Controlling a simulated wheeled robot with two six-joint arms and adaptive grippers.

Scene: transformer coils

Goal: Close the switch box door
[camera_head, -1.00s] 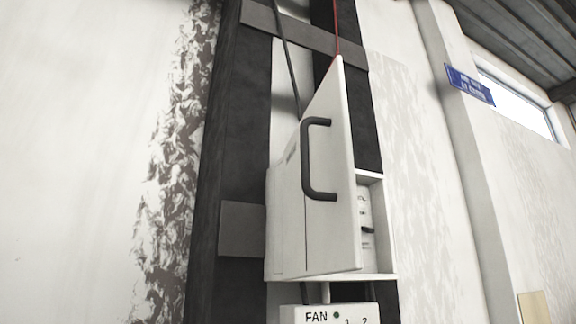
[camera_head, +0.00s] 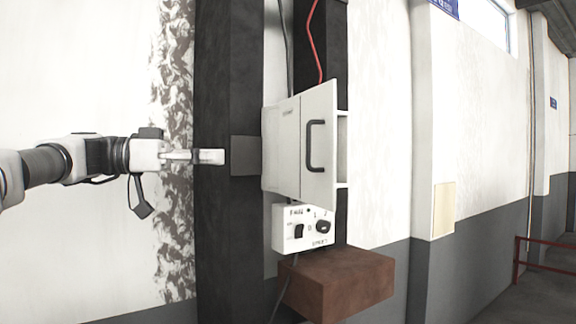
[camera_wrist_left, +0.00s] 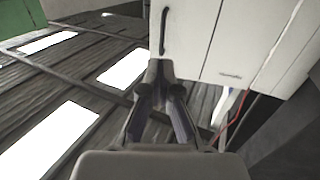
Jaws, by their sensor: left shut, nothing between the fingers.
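The switch box (camera_head: 283,150) is a white cabinet on a dark post. Its white door (camera_head: 325,180), with a black bar handle (camera_head: 315,146), stands partly open, with a gap into the box along its right side. My left gripper (camera_head: 222,156) comes in from the left and is shut and empty. In the head view its tip is left of the box, apart from the door handle. In the left wrist view the gripper's fingers (camera_wrist_left: 160,68) meet just below the door handle (camera_wrist_left: 164,31); I cannot tell whether they touch the door (camera_wrist_left: 183,40). My right gripper is not in view.
Below the box is a white control panel (camera_head: 306,228) marked FAN, with knobs. Under it a brown block (camera_head: 337,282) juts out. A red cable (camera_head: 313,42) runs down from above. A red railing (camera_head: 518,262) stands far right.

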